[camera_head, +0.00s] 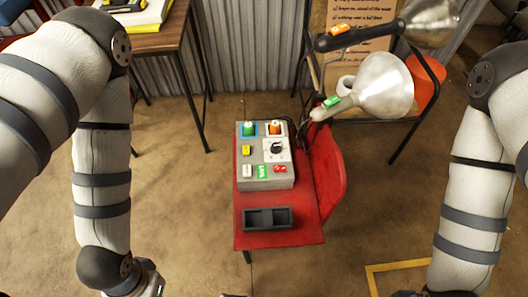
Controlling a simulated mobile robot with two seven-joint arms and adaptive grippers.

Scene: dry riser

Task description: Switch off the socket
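A grey control box (265,184) sits on a red chair seat. Its top carries a green knob (249,128) and an orange knob (274,128) on blue squares, a yellow piece (246,150), a black dial (277,149) on a white plate, a white switch (247,171), a green label (262,171) and a red switch (280,168). I cannot tell which part is the socket or its switch position. My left gripper (148,280) is cut off by the bottom edge, left of the chair. Only a dark bit of my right gripper (405,293) shows at the bottom right.
Lamps (383,88) stand behind, right of the box.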

